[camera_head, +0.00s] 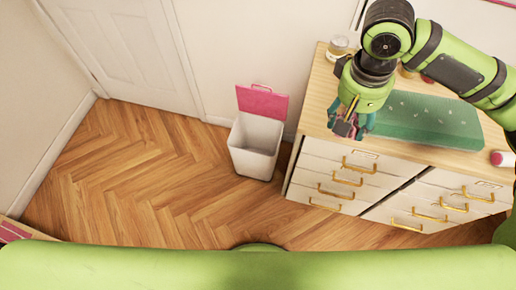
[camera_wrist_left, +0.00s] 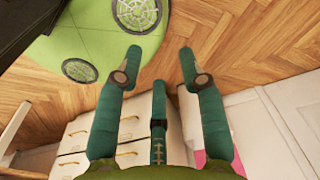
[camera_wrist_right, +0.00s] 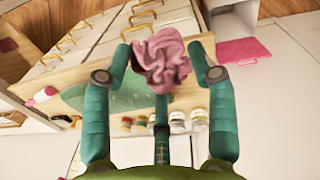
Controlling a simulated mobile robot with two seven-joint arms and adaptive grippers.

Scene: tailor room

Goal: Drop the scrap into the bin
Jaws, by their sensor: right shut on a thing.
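The scrap (camera_wrist_right: 162,60) is a crumpled pink piece of cloth between the fingertips of my right gripper (camera_wrist_right: 165,66) in the right wrist view. In the head view my right gripper (camera_head: 348,122) is above the left end of the dresser top, and the scrap is mostly hidden there. The bin (camera_head: 254,147) is white with a raised pink lid (camera_head: 262,102), standing open on the floor left of the dresser. My right gripper is to the right of the bin. My left gripper (camera_wrist_left: 162,62) is open and empty in the left wrist view; the head view does not show it.
A wooden-topped dresser (camera_head: 333,186) with white drawers and gold handles stands right of the bin. A green mat (camera_head: 425,119), jars (camera_head: 338,46) and a spool (camera_head: 502,159) are on it. A white door (camera_head: 125,50) is at the back left. The herringbone floor (camera_head: 140,185) is clear.

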